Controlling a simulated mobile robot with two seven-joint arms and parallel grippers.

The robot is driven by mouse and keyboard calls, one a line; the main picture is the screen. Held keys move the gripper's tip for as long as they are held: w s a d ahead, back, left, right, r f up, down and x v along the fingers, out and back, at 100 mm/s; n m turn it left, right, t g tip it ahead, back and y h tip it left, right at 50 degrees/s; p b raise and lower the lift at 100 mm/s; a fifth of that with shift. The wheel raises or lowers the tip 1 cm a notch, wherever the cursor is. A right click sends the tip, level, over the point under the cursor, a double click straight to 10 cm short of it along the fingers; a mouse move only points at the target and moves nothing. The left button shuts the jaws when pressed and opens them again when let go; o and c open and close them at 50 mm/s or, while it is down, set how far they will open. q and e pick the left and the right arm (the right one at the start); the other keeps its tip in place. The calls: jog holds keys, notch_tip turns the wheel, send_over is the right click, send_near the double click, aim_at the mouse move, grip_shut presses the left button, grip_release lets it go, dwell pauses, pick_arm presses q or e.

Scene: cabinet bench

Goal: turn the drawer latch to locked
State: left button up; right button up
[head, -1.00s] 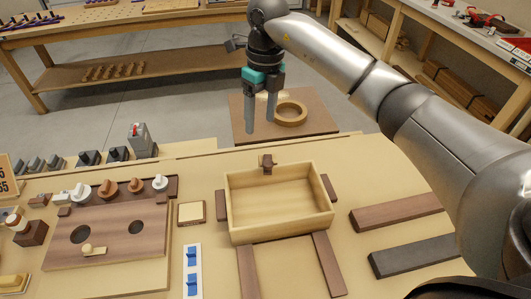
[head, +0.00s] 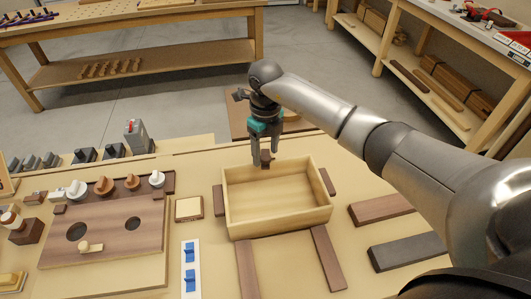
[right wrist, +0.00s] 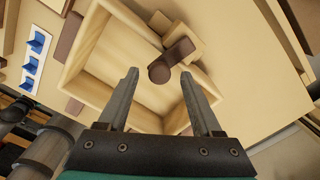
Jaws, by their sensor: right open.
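The drawer (head: 275,222) is an open, empty wooden box on the bench. A small dark brown latch (head: 266,158) stands at the middle of its far wall. In the right wrist view the latch (right wrist: 178,54) shows a round end and a short bar, mounted by a tan block. My right gripper (head: 266,150) is open, pointing down at the latch. In the right wrist view its fingertips (right wrist: 159,74) lie on either side of the latch's round end; I cannot tell whether they touch it. My left gripper is out of view.
Brown wooden strips (head: 328,258) lie around the drawer. A white plate with blue switches (head: 190,253) and a brown board with holes (head: 105,232) lie to the left. A grey box with a red lever (head: 137,136) stands behind.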

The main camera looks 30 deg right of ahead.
jog(key=shift+f, duration=0.45)
jog(key=shift+c, duration=0.3)
grip_shut()
